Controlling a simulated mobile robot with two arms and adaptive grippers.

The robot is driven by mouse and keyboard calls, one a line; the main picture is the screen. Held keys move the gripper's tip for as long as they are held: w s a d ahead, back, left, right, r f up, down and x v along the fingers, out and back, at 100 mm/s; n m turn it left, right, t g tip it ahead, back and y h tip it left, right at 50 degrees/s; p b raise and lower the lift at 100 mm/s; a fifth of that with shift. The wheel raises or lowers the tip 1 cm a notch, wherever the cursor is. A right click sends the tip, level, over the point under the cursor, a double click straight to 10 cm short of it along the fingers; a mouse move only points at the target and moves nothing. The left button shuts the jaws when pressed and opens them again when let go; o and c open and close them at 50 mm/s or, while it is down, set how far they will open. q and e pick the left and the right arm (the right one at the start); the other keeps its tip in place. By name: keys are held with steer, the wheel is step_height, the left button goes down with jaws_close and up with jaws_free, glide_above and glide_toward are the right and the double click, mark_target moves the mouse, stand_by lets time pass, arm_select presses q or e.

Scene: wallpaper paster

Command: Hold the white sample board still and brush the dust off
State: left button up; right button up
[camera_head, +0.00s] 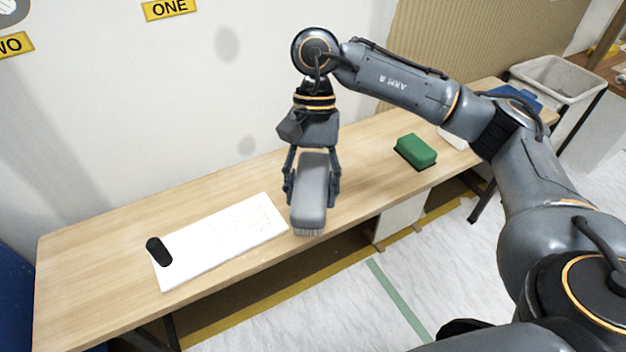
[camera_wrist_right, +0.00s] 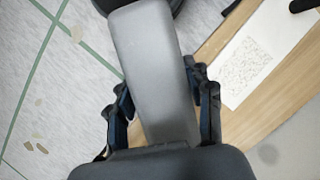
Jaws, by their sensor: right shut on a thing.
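The white sample board (camera_head: 215,245) lies flat on the table, left of my right gripper. Faint tan specks of dust (camera_head: 248,219) show on its right half, and the speckled patch (camera_wrist_right: 246,66) shows in the right wrist view. A black handle (camera_head: 158,251) stands up at the board's left end. My right gripper (camera_head: 312,190) is shut on a grey brush (camera_head: 309,202), bristles down, held right of the board near the table's front edge. The brush (camera_wrist_right: 152,70) fills the middle of the right wrist view between the fingers. My left gripper is not in view.
A green block with a dark base (camera_head: 416,151) lies on the table (camera_head: 110,229) to the right. A white item (camera_head: 453,138) lies beyond it, partly behind my right arm. A grey bin (camera_head: 556,78) stands at the far right. The table's left part is bare.

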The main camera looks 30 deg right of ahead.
mark_target(158, 256)
steer(key=n, duration=0.1)
steer(key=r+n+h, duration=0.1)
steer(key=a+n, duration=0.1)
steer(key=n, duration=0.1)
steer(key=shift+s+r+g+h, duration=0.3)
steer(key=shift+s+r+h, duration=0.05)
steer(key=shift+r+h, duration=0.05)
steer(key=n, duration=0.2)
steer(key=shift+s+a+r+n+h, duration=0.15)
steer(key=shift+s+r+n+h, duration=0.05)
steer(key=shift+r+n+h, duration=0.2)
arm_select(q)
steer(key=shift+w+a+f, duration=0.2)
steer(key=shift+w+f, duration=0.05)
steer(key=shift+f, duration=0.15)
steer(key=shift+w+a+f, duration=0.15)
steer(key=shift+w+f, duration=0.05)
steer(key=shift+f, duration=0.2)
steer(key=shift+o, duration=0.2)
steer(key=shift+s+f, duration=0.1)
arm_select(e)
steer(key=shift+f, duration=0.1)
